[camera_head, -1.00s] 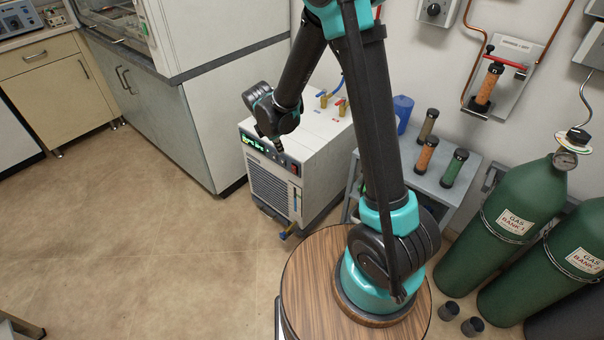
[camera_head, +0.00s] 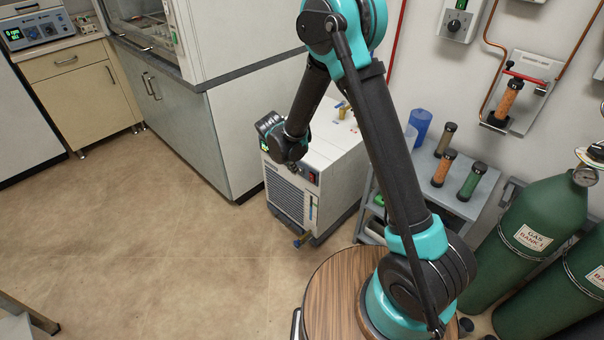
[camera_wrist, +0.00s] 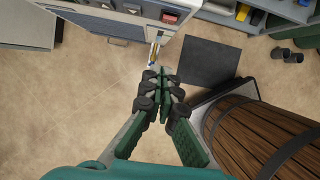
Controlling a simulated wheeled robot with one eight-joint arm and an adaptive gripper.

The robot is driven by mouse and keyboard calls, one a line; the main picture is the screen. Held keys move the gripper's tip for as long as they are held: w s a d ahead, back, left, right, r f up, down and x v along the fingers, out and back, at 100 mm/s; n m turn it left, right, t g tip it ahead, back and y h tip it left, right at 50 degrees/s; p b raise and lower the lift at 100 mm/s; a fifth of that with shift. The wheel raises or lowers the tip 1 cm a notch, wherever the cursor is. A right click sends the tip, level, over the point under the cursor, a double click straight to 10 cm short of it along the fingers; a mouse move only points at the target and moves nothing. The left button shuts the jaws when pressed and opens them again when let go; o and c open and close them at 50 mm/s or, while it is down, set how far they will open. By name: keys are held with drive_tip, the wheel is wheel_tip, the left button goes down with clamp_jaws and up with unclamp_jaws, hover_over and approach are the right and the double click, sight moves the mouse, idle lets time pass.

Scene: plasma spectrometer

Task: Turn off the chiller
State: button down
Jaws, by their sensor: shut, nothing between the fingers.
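The chiller (camera_head: 341,163) is a white box on the floor with a dark front panel, a vented grille and a red switch (camera_head: 313,177) at the panel's right end. A small part of its green display shows beside my wrist, which hides most of that panel. In the wrist view, the chiller's front (camera_wrist: 100,24) is at the top, with the red switch also visible (camera_wrist: 169,18). My gripper (camera_wrist: 160,76) is shut and empty. In the wrist view its fingertips appear below the red switch, apart from it. The exact distance to the panel cannot be told.
A grey cart (camera_head: 432,198) with several capped cylinders stands right of the chiller. A grey cabinet (camera_head: 180,122) is on its left. Green gas cylinders (camera_head: 520,240) stand at the right. A brass valve (camera_head: 301,240) sticks out low at the chiller's front. Floor (camera_head: 150,220) in front is clear.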

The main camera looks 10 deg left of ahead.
sight(311, 178)
drive_tip(key=shift+w+d+f, duration=0.75)
drive_tip(key=shift+w+f, duration=0.2)
drive_tip(key=shift+f, duration=0.45)
drive_tip(key=shift+w+d+f, duration=0.75)
drive_tip(key=shift+w+f, duration=0.25)
drive_tip(key=shift+f, duration=0.35)
drive_tip(key=shift+w+d+f, duration=0.75)
drive_tip(key=shift+w+f, duration=0.2)
drive_tip(key=shift+f, duration=0.45)
